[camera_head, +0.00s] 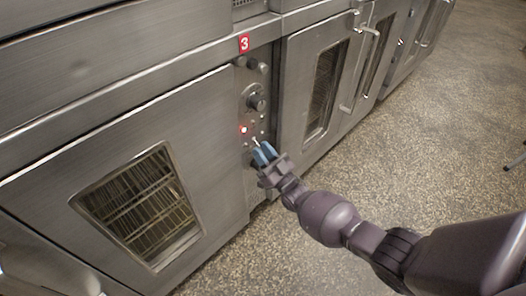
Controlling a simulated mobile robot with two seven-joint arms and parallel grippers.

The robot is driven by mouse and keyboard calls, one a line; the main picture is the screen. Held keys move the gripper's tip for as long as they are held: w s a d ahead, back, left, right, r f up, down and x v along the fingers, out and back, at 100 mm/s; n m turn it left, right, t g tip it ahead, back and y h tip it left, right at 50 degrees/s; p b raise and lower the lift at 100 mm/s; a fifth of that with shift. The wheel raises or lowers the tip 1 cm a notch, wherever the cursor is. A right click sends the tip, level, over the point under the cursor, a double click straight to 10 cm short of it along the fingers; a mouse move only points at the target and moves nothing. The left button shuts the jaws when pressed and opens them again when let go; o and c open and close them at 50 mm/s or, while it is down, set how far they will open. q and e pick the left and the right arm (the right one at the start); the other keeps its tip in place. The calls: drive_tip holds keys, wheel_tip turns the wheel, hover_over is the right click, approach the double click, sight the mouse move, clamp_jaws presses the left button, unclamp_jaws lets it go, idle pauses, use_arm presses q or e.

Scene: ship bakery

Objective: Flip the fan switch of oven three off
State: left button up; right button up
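Oven three is marked by a red label with a white 3 (244,43) above a narrow control panel (240,100). The panel carries a round dark knob (257,102), a lit red lamp (243,130) and a small pale toggle switch (255,142) lower down. My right gripper (263,153) has its blue fingers at the panel, just below the toggle. The fingers are close together; I cannot tell whether a gap remains or whether they touch the toggle. The toggle's exact position is too small to read. My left gripper is not in view.
An oven door with a window (145,205) showing wire racks is left of the panel. Another windowed door (320,85) is right of it, with protruding handles (369,31) beyond. The speckled floor (440,120) at the right is mostly clear.

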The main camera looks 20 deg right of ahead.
drive_tip(key=shift+o, duration=0.7)
drive_tip(key=v, duration=1)
drive_tip(key=shift+s+f, duration=0.25)
drive_tip(key=shift+s, duration=0.05)
drive_tip(key=shift+d, duration=0.1)
